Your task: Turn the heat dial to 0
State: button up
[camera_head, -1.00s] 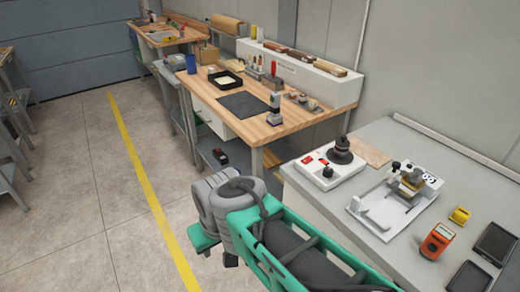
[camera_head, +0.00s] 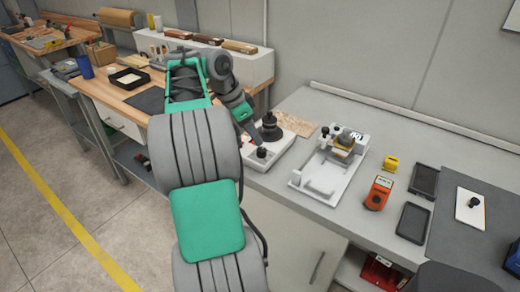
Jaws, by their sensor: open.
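A white box-shaped device (camera_head: 285,142) sits on the left end of the grey bench. It has a black dial knob (camera_head: 262,153) on its front part and a black round piece (camera_head: 270,127) standing on its rear part. My gripper (camera_head: 253,136) is over the left side of the device, just up and left of the dial. It is open, with nothing seen between its fingers. The fingertips are small and dark, and I cannot tell whether they touch anything. The dial's markings are too small to read, and my arm covers the device's left part.
A white metal fixture (camera_head: 325,170) stands right of the device. Further right are a yellow block (camera_head: 391,163), an orange meter (camera_head: 378,193) and dark flat trays (camera_head: 413,222). A wooden workbench (camera_head: 95,88) with tools is behind my arm on the left.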

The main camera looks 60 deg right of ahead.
aim_at(261, 149)
jog(key=b+x, duration=0.2)
jog(key=x, duration=0.5)
jog(key=shift+f, duration=0.1)
jog(key=shift+c, duration=0.5)
grip_shut()
